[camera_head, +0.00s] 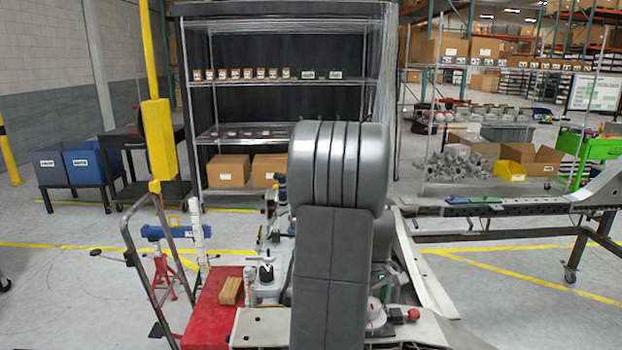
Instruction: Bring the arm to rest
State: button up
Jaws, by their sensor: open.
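My grey arm (335,220) stands upright in the middle of the head view, folded with its rounded joint at the top. Its lower link runs down to the bottom edge of the picture. My gripper does not show; I cannot tell where it is behind or beyond the arm. Part of the chassis fixture (262,325) shows on both sides of the arm, and the arm hides its middle.
A red cart top (212,308) with a wooden block (230,291) stands left of the fixture. A wire shelf (290,84) with boxes is behind. A long metal frame (505,206) lies on a stand at right. Open floor (505,285) lies at the lower right.

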jog(key=shift+r, duration=0.1)
notch_tip(320, 180, up, 13)
notch_tip(320, 180, down, 14)
jog(key=shift+r, duration=0.2)
jog(key=shift+w+r+m, duration=0.1)
jog(key=shift+r+m, duration=0.05)
jog(key=shift+m, duration=0.15)
jog(key=m, duration=0.4)
jog(key=shift+b, duration=0.3)
jog(key=m+b, duration=0.1)
jog(key=m, duration=0.5)
jog(key=m+b, duration=0.1)
jog(key=m, duration=0.5)
jog(key=shift+b, duration=0.35)
jog(key=m+b, duration=0.1)
jog(key=m, duration=0.2)
jog(key=shift+m, duration=0.3)
jog(key=shift+m+b, duration=0.3)
jog(key=shift+m, duration=0.3)
